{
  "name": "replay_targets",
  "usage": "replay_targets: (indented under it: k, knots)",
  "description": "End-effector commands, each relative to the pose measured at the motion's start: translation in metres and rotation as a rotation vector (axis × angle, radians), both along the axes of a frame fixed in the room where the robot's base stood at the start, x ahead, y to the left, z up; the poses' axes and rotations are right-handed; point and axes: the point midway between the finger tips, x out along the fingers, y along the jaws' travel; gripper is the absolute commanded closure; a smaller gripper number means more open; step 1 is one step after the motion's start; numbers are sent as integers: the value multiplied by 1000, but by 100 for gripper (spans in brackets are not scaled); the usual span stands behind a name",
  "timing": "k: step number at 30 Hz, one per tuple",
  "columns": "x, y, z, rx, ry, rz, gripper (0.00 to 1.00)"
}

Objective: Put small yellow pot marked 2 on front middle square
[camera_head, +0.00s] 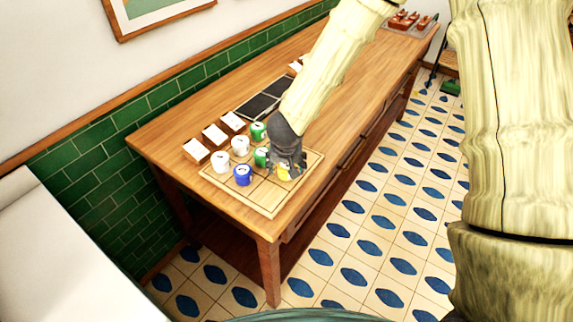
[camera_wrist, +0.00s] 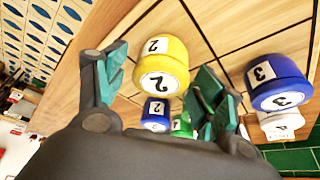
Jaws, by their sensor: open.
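The small yellow pot marked 2 (camera_wrist: 160,65) stands between the spread fingers of my gripper (camera_wrist: 160,78) in the wrist view. In the head view, the yellow pot (camera_head: 284,172) is partly hidden by my gripper (camera_head: 286,166), over the right part of the squared wooden board (camera_head: 262,199). My gripper is open, with a finger on each side of the pot; I cannot tell whether they touch it. Board squares show bare in front of the pots in the head view.
A blue pot marked 3 (camera_wrist: 278,82) and a smaller blue pot marked 2 (camera_wrist: 156,113) stand nearby. Card blocks (camera_head: 214,136) and dark panels (camera_head: 262,99) lie behind. The table's front edge is close.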

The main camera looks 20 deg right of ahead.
Motion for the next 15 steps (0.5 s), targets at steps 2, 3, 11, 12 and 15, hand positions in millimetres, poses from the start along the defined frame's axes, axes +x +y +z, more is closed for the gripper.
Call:
replay_targets:
  k: [2, 3, 11, 12, 15]
  knots:
    - [-1, 1, 5, -1, -2, 1, 31]
    - [-2, 1, 9, -2, -3, 2, 31]
    - [-14, 5, 37, -2, -3, 2, 31]
    - [-16, 5, 42, -1, -2, 2, 31]
    - [-20, 7, 55, -1, -3, 1, 31]
